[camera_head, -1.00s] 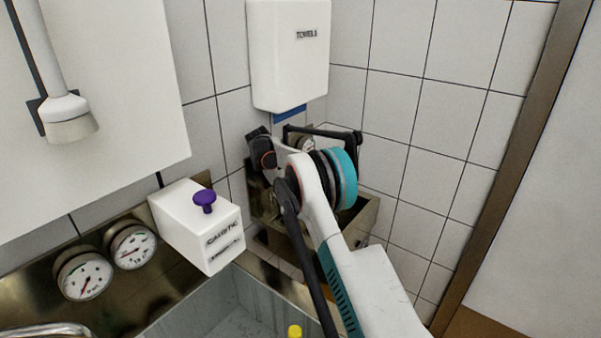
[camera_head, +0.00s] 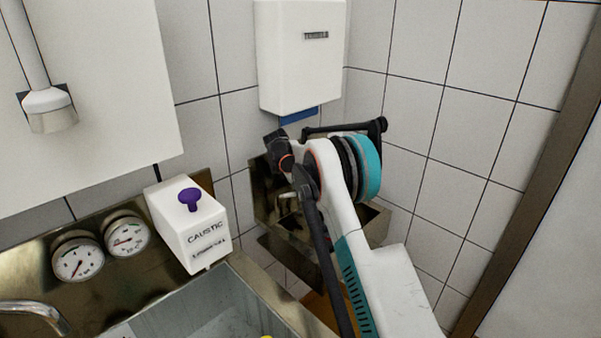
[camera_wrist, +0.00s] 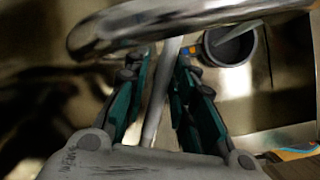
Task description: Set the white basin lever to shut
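My gripper (camera_wrist: 160,57) shows in the wrist view with its two teal-and-grey fingers apart. A pale grey rod (camera_wrist: 156,110) runs lengthwise in the gap between them; I cannot tell whether it is the white lever or whether the fingers touch it. A thick chrome pipe (camera_wrist: 190,22) crosses above the fingertips. In the head view, a metal basin (camera_head: 378,226) sits in the corner under the towel box, largely hidden behind my arm. My gripper is hidden there too, and no lever can be made out clearly.
The white towel box (camera_head: 300,60) hangs above the basin. A white caustic box (camera_head: 188,228) with a purple knob and two gauges (camera_head: 78,260) stand at left, beside a large sink (camera_head: 215,310). A dark round cup-like thing (camera_wrist: 230,46) lies right of the fingertips.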

